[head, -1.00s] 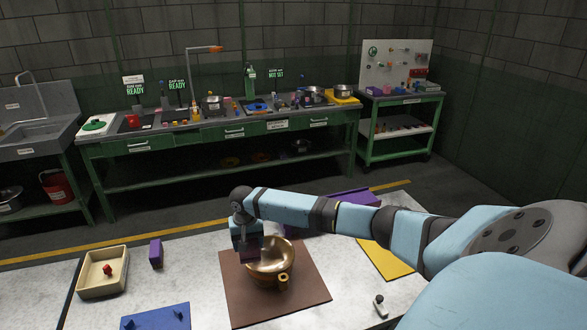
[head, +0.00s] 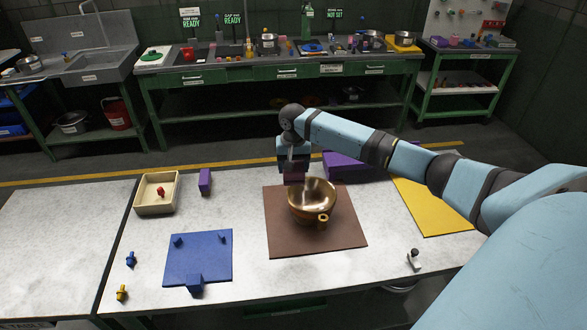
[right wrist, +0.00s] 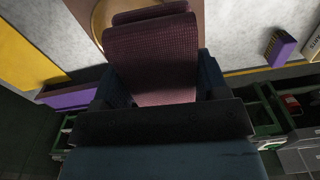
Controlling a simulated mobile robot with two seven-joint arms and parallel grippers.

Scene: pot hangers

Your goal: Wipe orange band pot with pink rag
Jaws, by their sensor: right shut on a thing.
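A brass-coloured pot (head: 324,207) with a small ring-like handle at its front stands upright on a brown mat (head: 285,240) on the table. I cannot make out an orange band on it. My right gripper (head: 293,172) is at the pot's back left rim, pointing down. It is shut on a dark pink rag (head: 293,180), which looks like a folded pad. In the right wrist view the rag (right wrist: 155,60) fills the middle between the fingers and hides most of the pot (right wrist: 101,22). Whether rag and pot touch is unclear. My left gripper is out of view.
A cream tray (head: 138,209) with a red piece stands left, with a purple block (head: 205,181) beside it. A blue board (head: 190,258) with pegs lies front left. A purple box (head: 345,170) is behind the pot, a yellow mat (head: 440,215) right. The left table is bare.

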